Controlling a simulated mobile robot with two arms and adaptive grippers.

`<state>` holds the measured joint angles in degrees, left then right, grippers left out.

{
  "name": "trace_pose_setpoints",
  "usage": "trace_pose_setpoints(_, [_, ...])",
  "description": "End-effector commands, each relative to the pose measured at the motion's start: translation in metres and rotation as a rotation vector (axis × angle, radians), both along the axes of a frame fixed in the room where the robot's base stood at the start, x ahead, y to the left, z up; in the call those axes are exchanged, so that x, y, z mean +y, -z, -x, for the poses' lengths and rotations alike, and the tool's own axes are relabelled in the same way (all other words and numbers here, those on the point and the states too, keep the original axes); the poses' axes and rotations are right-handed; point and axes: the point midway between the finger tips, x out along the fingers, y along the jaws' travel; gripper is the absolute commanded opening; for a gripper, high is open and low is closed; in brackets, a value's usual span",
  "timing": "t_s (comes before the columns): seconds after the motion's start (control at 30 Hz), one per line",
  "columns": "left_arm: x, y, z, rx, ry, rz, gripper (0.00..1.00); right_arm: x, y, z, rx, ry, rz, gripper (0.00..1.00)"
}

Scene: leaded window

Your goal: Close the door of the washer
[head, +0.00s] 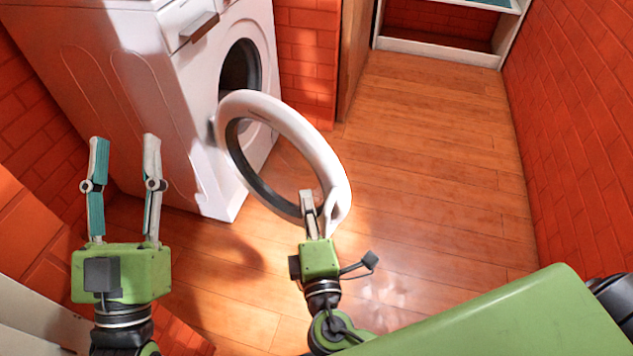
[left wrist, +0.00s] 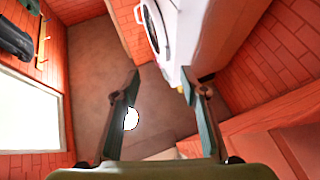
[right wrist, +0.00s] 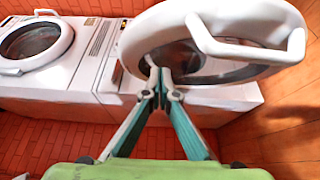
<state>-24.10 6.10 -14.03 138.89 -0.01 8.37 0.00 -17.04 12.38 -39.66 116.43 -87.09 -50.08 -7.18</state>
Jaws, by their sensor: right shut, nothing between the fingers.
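The white washer (head: 150,100) stands at the upper left in the head view. Its round door (head: 285,115) is swung wide open toward me, and the dark drum opening (head: 238,75) is uncovered. My right gripper (head: 308,195) is shut and empty at the lower edge of the door ring. In the right wrist view its fingertips (right wrist: 160,72) overlap the inner rim of the door (right wrist: 160,35); I cannot tell if they touch. The door handle (right wrist: 245,45) is right of the fingertips there. My left gripper (head: 123,145) is open and empty, in front of the washer's side.
A second white machine (right wrist: 40,60) with a round door stands left in the right wrist view. Red brick walls (head: 580,120) bound the room. The wooden floor (head: 430,150) right of the door is clear. A white shelf (head: 440,48) stands at the back.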

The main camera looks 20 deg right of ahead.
Motion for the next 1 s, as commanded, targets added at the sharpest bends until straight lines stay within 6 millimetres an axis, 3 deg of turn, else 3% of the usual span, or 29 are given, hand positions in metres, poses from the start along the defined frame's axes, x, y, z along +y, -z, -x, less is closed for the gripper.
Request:
trace_pose_setpoints(0.1, [0.0,-0.006,0.005,-0.037,0.003,0.011,0.4,-0.005,-0.001,-0.023,-0.003,0.001,0.0,0.0])
trace_pose_setpoints(0.3, [0.001,-0.017,0.012,-0.096,0.006,0.028,0.4,-0.028,0.0,-0.037,-0.001,-0.001,0.003,0.0])
trace_pose_setpoints(1.0, [0.002,-0.021,0.016,-0.118,0.006,0.034,0.4,-0.044,0.0,-0.046,0.0,-0.02,0.002,0.0])
